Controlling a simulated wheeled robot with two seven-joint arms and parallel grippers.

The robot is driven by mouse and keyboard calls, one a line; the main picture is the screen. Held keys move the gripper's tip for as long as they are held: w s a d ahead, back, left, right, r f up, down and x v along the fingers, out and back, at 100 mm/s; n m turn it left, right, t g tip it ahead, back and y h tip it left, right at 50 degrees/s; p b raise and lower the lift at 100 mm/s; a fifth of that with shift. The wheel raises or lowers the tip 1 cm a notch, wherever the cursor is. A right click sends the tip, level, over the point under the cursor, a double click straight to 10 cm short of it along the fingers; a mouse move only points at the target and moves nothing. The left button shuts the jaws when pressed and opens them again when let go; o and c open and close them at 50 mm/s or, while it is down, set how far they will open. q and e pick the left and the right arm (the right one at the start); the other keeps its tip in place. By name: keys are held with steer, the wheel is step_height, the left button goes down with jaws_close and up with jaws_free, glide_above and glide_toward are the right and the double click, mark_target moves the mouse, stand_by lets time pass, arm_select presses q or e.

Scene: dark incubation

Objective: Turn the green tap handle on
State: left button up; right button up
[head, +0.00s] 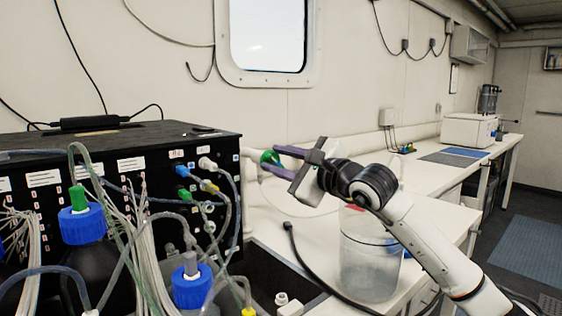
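The green tap handle (270,157) is small and sits on a white pipe fitting (251,154) by the wall, just right of the black box. My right gripper (268,158) reaches in from the right. Its two purple-grey fingers are apart, one above the other, and their tips are at the handle. The handle shows between the tips and is partly covered by them. I cannot tell whether either finger touches it. My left gripper is not in view.
A black box (150,142) with many tubes and cables fills the left. Blue-capped bottles (82,222) stand in front of it. A clear container (368,268) stands on the white bench (262,222) below my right arm. A black cable (310,268) crosses the bench.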

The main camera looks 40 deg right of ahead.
steer(key=s+b, duration=0.4)
steer(key=s, duration=0.6)
steer(key=shift+d, duration=0.4)
steer(key=shift+s+r, duration=0.1)
